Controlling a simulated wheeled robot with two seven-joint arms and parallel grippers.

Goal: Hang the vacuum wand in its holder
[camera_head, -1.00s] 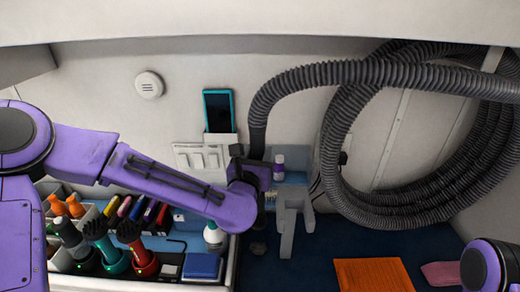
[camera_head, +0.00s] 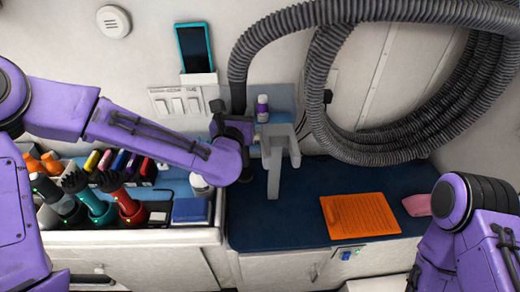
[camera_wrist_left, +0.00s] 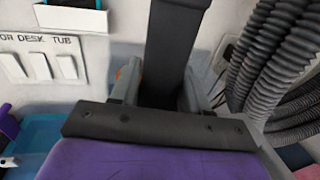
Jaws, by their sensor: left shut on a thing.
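The vacuum wand is the dark tube (camera_head: 238,96) at the end of the ribbed grey hose. It also shows in the left wrist view (camera_wrist_left: 174,45), rising upright between my fingers. My left gripper (camera_head: 236,122) is shut on the wand near the back wall; its grey fingers (camera_wrist_left: 160,88) lie on either side of it. A pale grey forked bracket (camera_head: 277,160), which looks like the holder, stands just right of the gripper. The wand appears apart from it. The wand's lower end is hidden behind my arm and gripper. My right arm is at the lower right, its gripper out of frame.
The thick hose (camera_head: 330,15) loops in coils on the wall at the right. A purple-capped bottle (camera_head: 262,108) stands behind the bracket. Brushes and bottles fill the tray at the left. An orange clipboard (camera_head: 360,214) lies on the dark blue counter (camera_head: 285,228), clear at its front.

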